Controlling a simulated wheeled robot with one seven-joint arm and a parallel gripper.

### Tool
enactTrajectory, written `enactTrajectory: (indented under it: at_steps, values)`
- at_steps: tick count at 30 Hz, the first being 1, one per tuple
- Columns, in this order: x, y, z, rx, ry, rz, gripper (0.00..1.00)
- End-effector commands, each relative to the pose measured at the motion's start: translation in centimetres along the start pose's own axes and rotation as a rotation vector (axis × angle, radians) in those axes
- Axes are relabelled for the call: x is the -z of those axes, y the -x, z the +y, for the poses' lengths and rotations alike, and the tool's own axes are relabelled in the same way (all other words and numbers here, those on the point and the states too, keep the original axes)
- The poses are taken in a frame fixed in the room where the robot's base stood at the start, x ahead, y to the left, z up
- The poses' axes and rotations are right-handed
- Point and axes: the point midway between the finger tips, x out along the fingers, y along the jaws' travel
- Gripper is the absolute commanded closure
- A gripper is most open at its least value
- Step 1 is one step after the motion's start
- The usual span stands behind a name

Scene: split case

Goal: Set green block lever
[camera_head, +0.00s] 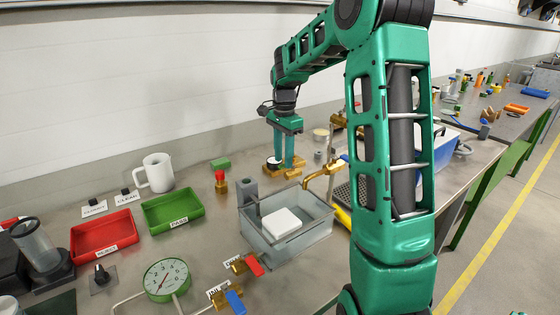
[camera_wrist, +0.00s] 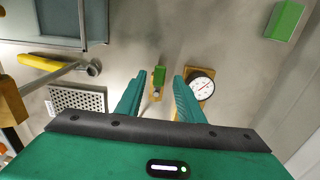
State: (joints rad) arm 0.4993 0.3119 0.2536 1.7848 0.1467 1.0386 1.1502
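My gripper (camera_head: 283,164) points down over the back of the bench. In the wrist view its two fingers (camera_wrist: 157,92) are spread apart with nothing held between them. A small lever with a green block handle (camera_wrist: 159,75) on a brass body lies below, between the fingertips in that view. The handle lies roughly in line with the body; its exact height below the fingertips is unclear. In the head view the fingers largely hide this lever.
A loose green block (camera_wrist: 285,20) lies apart from the lever. A grey tank (camera_head: 290,245) with a white block stands in front. A red-topped brass piece (camera_head: 220,181) stands left.

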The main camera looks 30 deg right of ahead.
Motion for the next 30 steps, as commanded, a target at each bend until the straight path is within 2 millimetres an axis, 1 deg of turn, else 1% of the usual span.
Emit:
enactTrajectory:
  at_steps: [1, 4, 13, 14, 15, 18, 20, 21, 24, 30]
  values:
    - [0.01, -0.44, 0.0, 0.0, 0.0, 0.0, 0.66]
    - [0.01, -0.91, 0.0, 0.0, 0.0, 0.0, 0.66]
    - [0.01, -1.09, -0.01, 0.001, 0.0, 0.0, 0.66]
    - [0.01, -1.09, 0.0, 0.001, 0.0, 0.0, 0.7]
    - [0.01, -1.08, 0.0, 0.001, 0.0, 0.0, 0.8]
    - [0.01, -1.08, -0.01, 0.001, 0.0, 0.0, 1.0]
    - [0.01, -1.07, -0.02, 0.002, 0.0, 0.0, 1.0]
    - [-0.82, -1.07, 0.0, 0.002, 0.001, 0.0, 1.0]
    - [-0.3, -1.07, -0.02, 0.002, 0.005, -0.001, 1.0]
    - [-0.07, -1.05, 0.14, 0.002, 0.048, 0.0, 1.0]
